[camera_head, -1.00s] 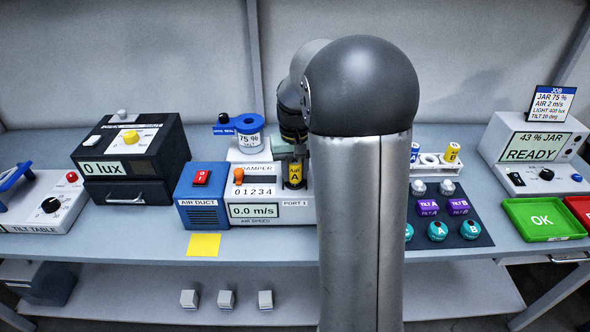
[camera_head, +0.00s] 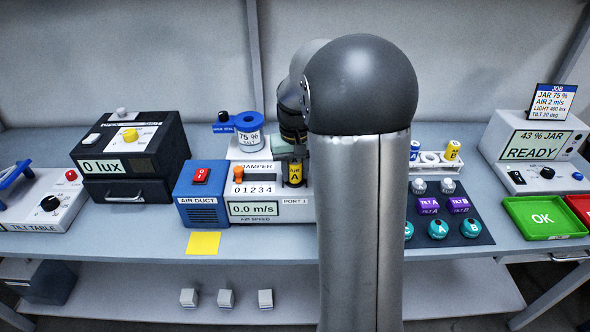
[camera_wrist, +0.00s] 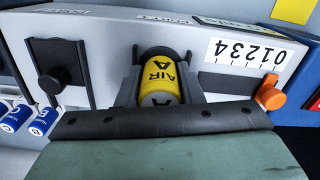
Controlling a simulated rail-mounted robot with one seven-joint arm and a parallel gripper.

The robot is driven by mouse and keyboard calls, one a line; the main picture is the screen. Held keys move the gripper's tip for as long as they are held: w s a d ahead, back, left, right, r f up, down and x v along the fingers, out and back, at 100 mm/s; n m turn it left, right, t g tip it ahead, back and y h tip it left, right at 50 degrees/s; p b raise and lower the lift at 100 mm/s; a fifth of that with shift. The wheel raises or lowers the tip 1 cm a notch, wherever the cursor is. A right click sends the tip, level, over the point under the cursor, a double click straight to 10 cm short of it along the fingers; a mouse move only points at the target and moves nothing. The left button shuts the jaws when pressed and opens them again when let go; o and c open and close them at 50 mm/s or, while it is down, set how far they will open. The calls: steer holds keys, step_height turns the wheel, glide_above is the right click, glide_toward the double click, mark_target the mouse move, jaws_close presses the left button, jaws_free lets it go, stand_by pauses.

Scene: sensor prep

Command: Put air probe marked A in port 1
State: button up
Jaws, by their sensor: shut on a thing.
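The yellow air probe marked A (camera_head: 295,175) stands about upright at the port 1 end of the air duct unit (camera_head: 265,209), just above the PORT 1 label. In the wrist view the probe (camera_wrist: 162,82) shows its yellow end with "AIR A" between the dark fingers. My gripper (camera_wrist: 160,92) is shut on it. In the head view my arm hides most of the gripper and the right side of the unit. The port opening is hidden, so I cannot tell how deep the probe sits.
An orange damper knob (camera_head: 239,174) sits beside the port. A blue-lidded salt jar (camera_head: 249,133) stands behind. A second yellow probe (camera_head: 452,150) is in the white rack at right. A blue fan box (camera_head: 202,193) adjoins the unit at left.

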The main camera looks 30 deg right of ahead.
steer(key=shift+f, duration=0.2)
steer(key=o, duration=1.5)
steer(key=shift+r+p, duration=2.85)
steer(key=shift+r, duration=1.25)
steer(key=s+a+n, duration=0.1)
steer(key=s+a, duration=0.3)
steer(key=s, duration=0.3)
steer(key=s+a+n, duration=0.1)
steer(key=s+a, duration=0.4)
steer(key=s, duration=0.3)
steer(key=s+a+f+n+t, duration=0.1)
steer(key=s+a, duration=0.4)
steer(key=s, duration=0.2)
steer(key=shift+s+b, duration=0.3)
steer(key=shift+s, duration=0.1)
